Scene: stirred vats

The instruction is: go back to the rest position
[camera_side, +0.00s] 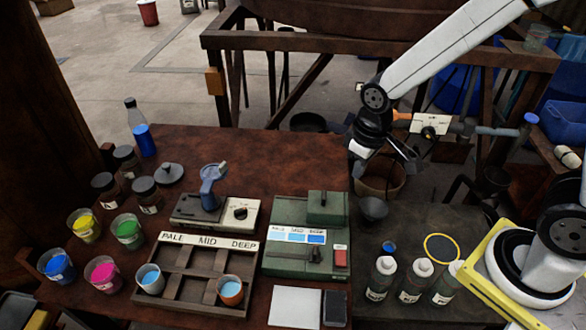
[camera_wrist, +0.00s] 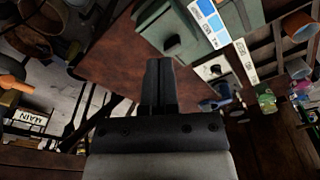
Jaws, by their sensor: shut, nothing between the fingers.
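My gripper (camera_side: 408,162) hangs in the air at the right rear of the brown bench, in front of the wooden frame. In the wrist view its two dark fingers (camera_wrist: 159,80) are together, with nothing between them. The bench top (camera_side: 185,142) lies below and to the left in the side view. The tray marked PALE, MID and DEEP (camera_side: 208,241) holds a cup of light blue (camera_side: 150,279) at its left and an orange-brown cup of blue (camera_side: 230,291) at its right. The green unit with blue swatches (camera_side: 297,256) stands beside the tray.
Paint cups (camera_side: 128,231) and dark-lidded jars (camera_side: 146,194) stand at the bench's left. A blue-grey device (camera_side: 212,187) is behind the tray. White-capped bottles (camera_side: 415,279) and a yellow-edged ring (camera_side: 441,248) are on the right. A wooden frame (camera_side: 300,43) stands behind.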

